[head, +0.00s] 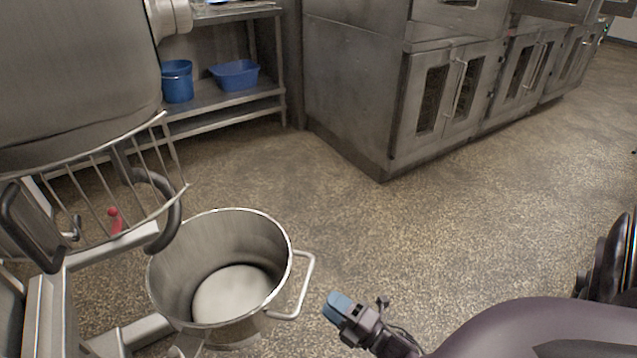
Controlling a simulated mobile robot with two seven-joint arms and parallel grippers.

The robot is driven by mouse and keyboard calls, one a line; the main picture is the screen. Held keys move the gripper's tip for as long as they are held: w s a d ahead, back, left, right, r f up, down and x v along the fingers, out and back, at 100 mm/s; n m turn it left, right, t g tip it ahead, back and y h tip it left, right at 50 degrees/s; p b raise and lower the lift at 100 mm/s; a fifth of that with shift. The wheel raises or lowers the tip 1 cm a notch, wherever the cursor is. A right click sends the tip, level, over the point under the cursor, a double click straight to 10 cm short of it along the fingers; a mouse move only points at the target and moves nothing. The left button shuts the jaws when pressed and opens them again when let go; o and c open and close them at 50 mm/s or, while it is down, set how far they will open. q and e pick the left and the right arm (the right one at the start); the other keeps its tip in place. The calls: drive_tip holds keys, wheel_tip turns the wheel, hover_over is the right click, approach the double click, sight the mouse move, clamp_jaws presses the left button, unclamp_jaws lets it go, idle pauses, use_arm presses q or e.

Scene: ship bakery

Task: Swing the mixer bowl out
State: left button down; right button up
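The mixer bowl (278,247) is an open steel bowl at the lower left of the head view, upright, with a pale bottom inside. Its looped side handle (307,272) sticks out to the right. The bowl stands in front of and to the right of the wire guard (95,195) under the big mixer head (75,70). My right gripper (337,306), with blue fingertips, is a little to the right of the handle and apart from it in the picture. Its fingers overlap from this angle, so their opening is unclear. My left gripper is not in view.
A steel shelf (225,100) at the back holds a blue bucket (177,82) and a blue tub (235,75). Steel ovens (440,100) line the back right. The speckled floor (400,230) between them and the bowl is clear.

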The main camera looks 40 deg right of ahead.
drive_tip(key=shift+v, duration=1.35)
drive_tip(key=shift+c, duration=0.3)
